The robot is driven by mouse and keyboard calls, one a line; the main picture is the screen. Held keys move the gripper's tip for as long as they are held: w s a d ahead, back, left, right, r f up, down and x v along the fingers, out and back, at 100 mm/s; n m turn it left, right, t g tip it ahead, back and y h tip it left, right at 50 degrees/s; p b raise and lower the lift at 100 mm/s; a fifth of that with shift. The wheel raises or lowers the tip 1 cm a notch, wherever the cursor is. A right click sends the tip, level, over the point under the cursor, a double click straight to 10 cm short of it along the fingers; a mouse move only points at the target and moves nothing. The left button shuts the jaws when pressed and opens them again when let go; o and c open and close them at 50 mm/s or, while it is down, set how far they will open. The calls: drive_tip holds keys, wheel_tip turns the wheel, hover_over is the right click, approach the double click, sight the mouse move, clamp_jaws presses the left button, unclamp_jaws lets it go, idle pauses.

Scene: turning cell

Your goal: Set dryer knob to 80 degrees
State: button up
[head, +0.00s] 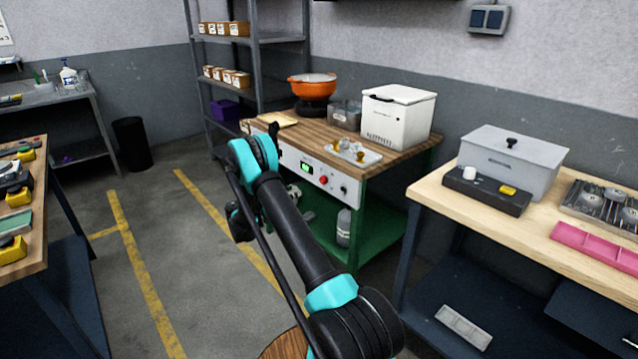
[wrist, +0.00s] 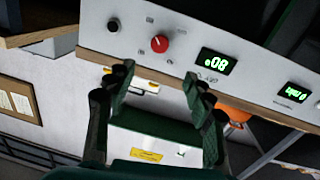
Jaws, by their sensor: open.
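The control panel (head: 288,162) is a pale strip on the front of the green bench. It also fills the upper part of the wrist view (wrist: 180,45), upside down. It carries a red knob (wrist: 159,43), a black knob (wrist: 113,25) and a green-lit display (wrist: 218,62) that appears to read 80 degrees. A second lit display (wrist: 291,97) appears to show minutes. I cannot tell which knob is the dryer's. My gripper (wrist: 157,82) is open and empty, its fingertips pointing towards the panel near the red knob, apparently not touching it. My arm mostly hides the gripper in the head view.
An orange pot (head: 312,86), a small tray (head: 344,153) and a white lidded box (head: 397,118) stand on the bench. A pale-topped table (head: 560,238) with a grey box (head: 512,158) stands right. The floor (head: 150,235) left of my arm is clear.

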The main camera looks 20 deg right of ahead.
sight(321, 180)
drive_tip(key=x, duration=1.5)
drive_tip(key=shift+a, duration=0.1)
drive_tip(key=c, duration=1.2)
drive_tip(key=shift+o, duration=0.2)
drive_tip(key=shift+m, duration=0.6)
drive_tip(key=o, duration=1.2)
drive_tip(key=shift+c, duration=0.2)
drive_tip(key=v, duration=1.2)
